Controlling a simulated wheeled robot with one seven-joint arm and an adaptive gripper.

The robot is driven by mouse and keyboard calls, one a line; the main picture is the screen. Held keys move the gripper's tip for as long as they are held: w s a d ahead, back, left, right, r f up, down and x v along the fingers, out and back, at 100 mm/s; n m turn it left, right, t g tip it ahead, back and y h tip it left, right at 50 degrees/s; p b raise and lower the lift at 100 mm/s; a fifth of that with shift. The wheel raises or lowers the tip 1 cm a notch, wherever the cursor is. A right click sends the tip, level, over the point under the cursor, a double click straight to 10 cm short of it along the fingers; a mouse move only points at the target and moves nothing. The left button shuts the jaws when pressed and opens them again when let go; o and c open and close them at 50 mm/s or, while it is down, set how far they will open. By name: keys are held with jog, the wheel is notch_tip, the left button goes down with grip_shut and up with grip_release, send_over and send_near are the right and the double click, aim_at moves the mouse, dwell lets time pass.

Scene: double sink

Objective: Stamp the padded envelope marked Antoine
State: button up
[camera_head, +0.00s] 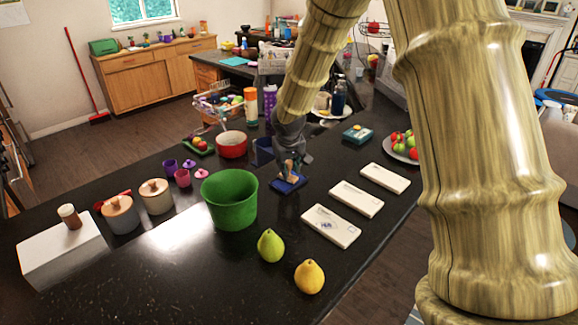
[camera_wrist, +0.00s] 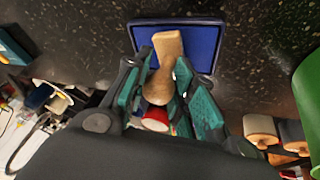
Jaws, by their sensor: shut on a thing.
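My gripper (camera_head: 291,165) is shut on a wooden stamp (camera_wrist: 166,62), whose rounded handle sits between the fingers (camera_wrist: 162,84). The stamp's far end is over the blue ink pad (camera_wrist: 203,45); I cannot tell whether it touches. In the head view the ink pad (camera_head: 287,185) lies on the dark counter below my gripper. Three pale, flat envelopes lie in a row to the right: a near one (camera_head: 318,217) with a bluish mark, a middle one (camera_head: 357,199) and a far one (camera_head: 384,178). Their writing is too small to read, so I cannot tell which is marked Antoine.
A green pot (camera_head: 230,200) stands left of the ink pad. A green pear (camera_head: 271,246) and a yellow pear (camera_head: 309,277) are near the front. A red pot (camera_head: 232,146), a teal box (camera_head: 357,134) and a fruit plate (camera_head: 402,149) stand farther back. Counter around the envelopes is clear.

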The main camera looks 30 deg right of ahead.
jog(key=shift+r+p, duration=2.6)
jog(key=shift+r, duration=0.9)
